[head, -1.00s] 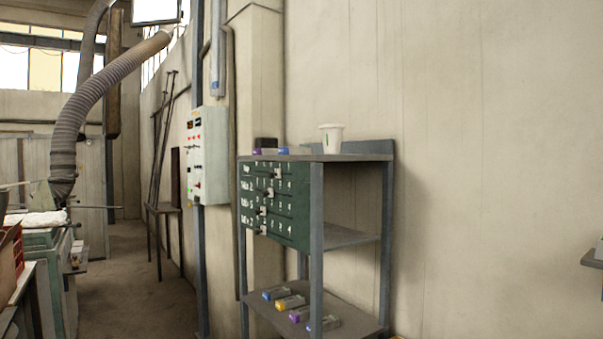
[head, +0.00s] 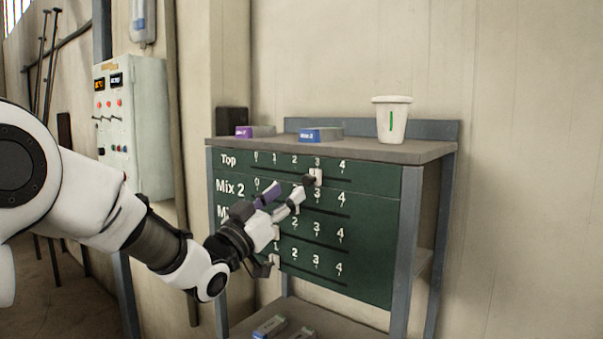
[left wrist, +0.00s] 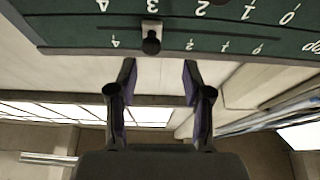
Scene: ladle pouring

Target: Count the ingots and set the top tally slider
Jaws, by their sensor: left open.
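The green tally board (head: 345,265) has rows of numbers with sliders. Its "Top" row slider (head: 316,177), a white plate with a dark knob, stands at about 3; its knob also shows in the left wrist view (left wrist: 151,43). My left gripper (head: 290,188) is open with purple-padded fingers, in front of the board just left of and below that slider. The wrist view shows the open fingers (left wrist: 159,68) with nothing between them. Lower sliders are partly hidden by my gripper. A purple-ended ingot (head: 256,131) and a blue-ended ingot (head: 320,134) lie on the rack top. My right gripper is out of view.
A white cup with a green mark (head: 392,120) stands on the rack top (head: 350,149) at right. A dark block (head: 232,120) is behind at left. More ingots (head: 270,326) lie on the lower shelf, cut off by the frame. A control box (head: 137,125) is on the left.

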